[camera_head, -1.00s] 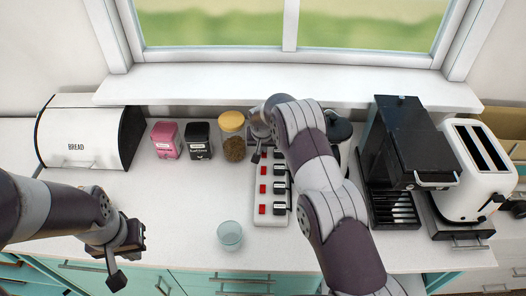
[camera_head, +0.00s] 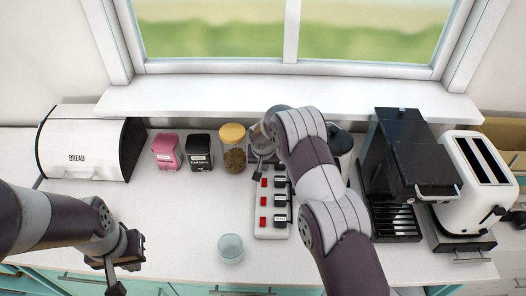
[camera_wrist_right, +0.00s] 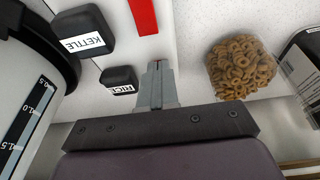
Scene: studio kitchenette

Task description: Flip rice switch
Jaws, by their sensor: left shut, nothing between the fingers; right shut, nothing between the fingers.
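A white power strip (camera_head: 270,233) with red switches and black labelled plugs lies on the counter. In the right wrist view, the plug labelled RICE (camera_wrist_right: 118,80) sits beside my right gripper (camera_wrist_right: 158,66), next to the KETTLE plug (camera_wrist_right: 82,32). My right gripper (camera_head: 257,174) is shut and empty at the strip's far end. A small reddish patch shows at its fingertips, and the rice switch is mostly hidden there. I cannot tell whether they touch. A red switch (camera_wrist_right: 142,15) by the KETTLE plug is clear. My left gripper (camera_head: 116,286) is shut, low at the left.
A cereal jar (camera_head: 234,160) stands just left of my right gripper. A black coffee machine (camera_head: 405,150) and white toaster (camera_head: 466,190) stand right; a bread box (camera_head: 82,155) stands left. The front-left counter is clear.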

